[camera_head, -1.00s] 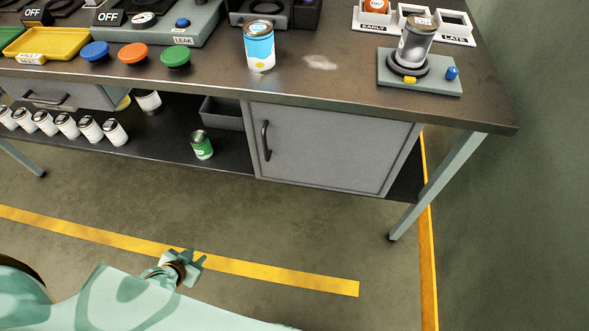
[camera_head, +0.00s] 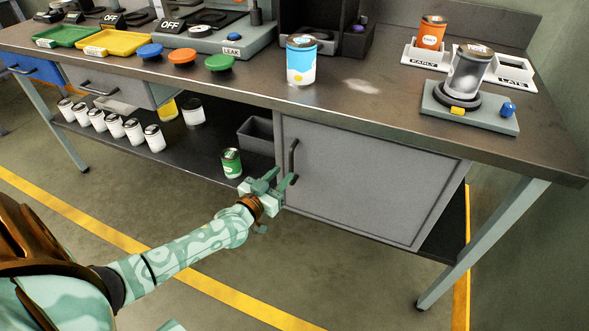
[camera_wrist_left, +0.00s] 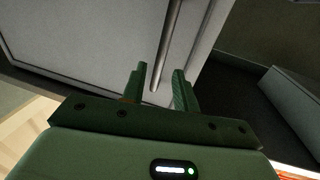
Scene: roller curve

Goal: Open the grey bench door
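The grey bench door (camera_head: 370,185) is shut, set under the right half of the bench top. Its dark upright bar handle (camera_head: 293,158) is near the door's left edge. My left gripper (camera_head: 279,181) is at the lower end of this handle. In the left wrist view the fingers of my left gripper (camera_wrist_left: 161,88) are apart, and the handle (camera_wrist_left: 173,42) runs down between them against the pale door (camera_wrist_left: 90,45). I cannot tell whether either finger touches the handle. My right gripper is not in view.
A green can (camera_head: 231,163) and a dark bin (camera_head: 256,134) stand on the lower shelf, left of the door. Several white cans line the shelf further left. A bench leg (camera_head: 485,245) stands right of the door. The floor before the door is clear.

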